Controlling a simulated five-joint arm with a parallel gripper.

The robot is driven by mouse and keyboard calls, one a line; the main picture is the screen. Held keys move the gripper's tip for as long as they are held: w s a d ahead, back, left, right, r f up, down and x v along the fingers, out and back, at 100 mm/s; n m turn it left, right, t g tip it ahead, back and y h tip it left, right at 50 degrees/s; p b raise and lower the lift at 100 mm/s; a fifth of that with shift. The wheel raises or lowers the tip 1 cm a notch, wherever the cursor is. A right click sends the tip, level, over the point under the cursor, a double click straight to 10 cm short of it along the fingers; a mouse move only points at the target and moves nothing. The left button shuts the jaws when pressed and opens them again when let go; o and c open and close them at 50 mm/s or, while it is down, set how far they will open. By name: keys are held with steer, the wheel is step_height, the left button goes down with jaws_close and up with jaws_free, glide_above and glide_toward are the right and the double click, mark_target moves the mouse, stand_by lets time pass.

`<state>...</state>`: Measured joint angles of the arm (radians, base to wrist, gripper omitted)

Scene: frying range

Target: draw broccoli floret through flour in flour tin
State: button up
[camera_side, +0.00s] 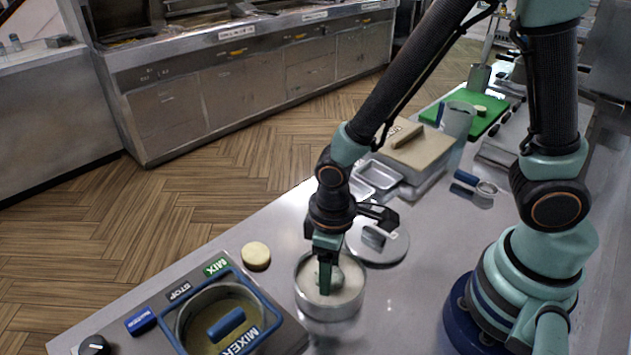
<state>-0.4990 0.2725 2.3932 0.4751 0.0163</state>
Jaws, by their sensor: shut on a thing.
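The flour tin (329,309) is a round metal tin on the steel counter, with pale flour inside. My gripper (325,283) points down into the tin, its fingertips at the flour. It is shut on the broccoli floret (336,277), a small pale green-grey lump between and beside the fingers. The floret looks coated or partly hidden by the fingers, and it is at the flour's surface. I cannot tell how deep it sits.
A round metal lid (385,246) lies just behind the tin. The mixer (222,318) stands at the front left, with a pale round disc (256,256) near it. Metal trays (378,174), a wooden-lidded box (415,150) and a green board (480,112) lie farther back.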

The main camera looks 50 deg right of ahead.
steer(key=shift+r, duration=2.95)
steer(key=shift+r, duration=1.5)
